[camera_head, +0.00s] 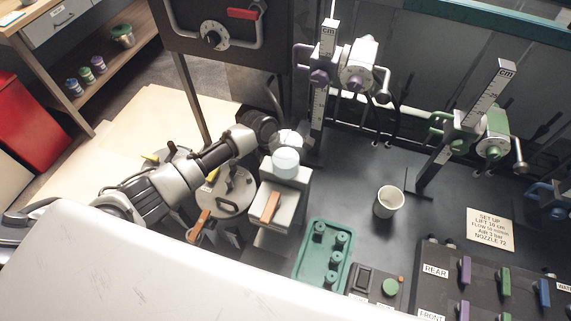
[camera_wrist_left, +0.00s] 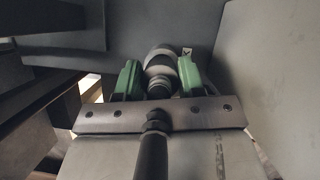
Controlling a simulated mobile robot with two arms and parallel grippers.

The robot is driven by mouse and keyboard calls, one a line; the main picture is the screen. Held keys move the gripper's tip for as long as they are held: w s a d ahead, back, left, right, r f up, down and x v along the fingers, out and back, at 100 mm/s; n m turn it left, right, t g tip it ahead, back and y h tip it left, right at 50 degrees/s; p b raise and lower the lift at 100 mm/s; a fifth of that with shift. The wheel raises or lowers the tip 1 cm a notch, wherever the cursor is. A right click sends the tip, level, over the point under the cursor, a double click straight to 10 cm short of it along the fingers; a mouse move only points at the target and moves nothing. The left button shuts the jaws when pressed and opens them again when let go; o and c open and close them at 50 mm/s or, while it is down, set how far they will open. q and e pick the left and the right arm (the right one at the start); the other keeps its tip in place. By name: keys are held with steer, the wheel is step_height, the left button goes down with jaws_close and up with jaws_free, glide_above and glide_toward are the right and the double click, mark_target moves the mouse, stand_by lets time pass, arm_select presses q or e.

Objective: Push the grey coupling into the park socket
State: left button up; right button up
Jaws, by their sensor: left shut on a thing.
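My left gripper (camera_wrist_left: 160,84) shows in the left wrist view with its two green fingers on either side of the grey coupling (camera_wrist_left: 160,62). It is shut on the coupling, a ribbed grey and black cylinder pointing away from the wrist toward a dark grey surface. In the head view my left arm reaches in from the left, and its dark wrist (camera_head: 262,130) is behind the pale block with the clear jar. The fingers and coupling are hidden there. I cannot make out the park socket clearly; whether the coupling touches it cannot be told.
Close to the wrist stand the pale block (camera_head: 284,204) with a clear jar (camera_head: 285,163) and a round metal lid (camera_head: 226,190). Measuring posts (camera_head: 318,110) rise behind. A white cup (camera_head: 388,201) and green tray (camera_head: 300,277) stand right. Dark bench around the cup is free.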

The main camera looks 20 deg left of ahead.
arm_select(q)
steer(key=shift+f, duration=0.25)
steer(key=shift+f, duration=0.3)
stand_by(0.4)
steer(key=o, duration=1.1)
steer(key=shift+a+r, duration=0.1)
steer(key=shift+r, duration=0.15)
steer(key=v, duration=1)
steer(key=shift+b, duration=0.35)
steer(key=shift+s+a, duration=0.1)
